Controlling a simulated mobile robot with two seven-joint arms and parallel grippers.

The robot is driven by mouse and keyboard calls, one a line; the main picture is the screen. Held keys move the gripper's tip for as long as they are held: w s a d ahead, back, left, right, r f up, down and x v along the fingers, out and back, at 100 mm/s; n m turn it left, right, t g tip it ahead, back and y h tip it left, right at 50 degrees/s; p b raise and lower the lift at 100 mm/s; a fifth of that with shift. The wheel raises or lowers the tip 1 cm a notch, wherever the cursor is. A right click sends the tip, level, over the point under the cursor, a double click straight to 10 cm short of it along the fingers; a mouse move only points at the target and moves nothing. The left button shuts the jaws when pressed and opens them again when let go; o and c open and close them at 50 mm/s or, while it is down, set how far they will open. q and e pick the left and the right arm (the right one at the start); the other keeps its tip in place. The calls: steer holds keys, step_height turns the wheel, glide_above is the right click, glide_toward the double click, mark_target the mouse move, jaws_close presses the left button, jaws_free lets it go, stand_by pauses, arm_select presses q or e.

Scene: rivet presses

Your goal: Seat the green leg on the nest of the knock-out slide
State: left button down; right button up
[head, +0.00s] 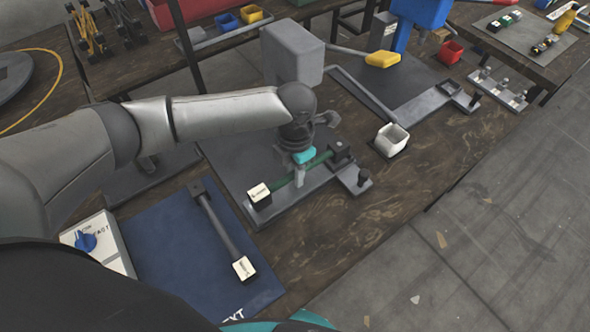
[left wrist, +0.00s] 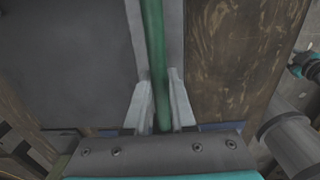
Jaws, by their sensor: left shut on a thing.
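The green leg (head: 319,161) is a thin green rod with a pale block at its near left end and a dark block at its far right end. My left gripper (head: 299,181) is shut on the rod near its middle. In the left wrist view the rod of the green leg (left wrist: 154,50) runs away between the fingers (left wrist: 160,105). The leg lies over or just above the grey knock-out slide (head: 312,192) at the press's front edge. The nest is hidden under the leg's ends; I cannot tell whether the leg touches it. My right gripper is not seen.
A grey leg (head: 219,226) lies on the blue mat (head: 165,240). The grey press head (head: 292,52) stands behind my wrist. Bare wood (head: 360,220) is free in front.

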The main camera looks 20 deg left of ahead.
arm_select(q)
steer(key=shift+f+b, duration=0.3)
steer(key=shift+f, duration=0.45)
stand_by(0.5)
steer(key=c, duration=0.7)
jaws_free()
steer(key=shift+r, duration=0.1)
step_height(320, 180, up, 15)
steer(key=p, duration=0.2)
steer(key=shift+p, duration=0.35)
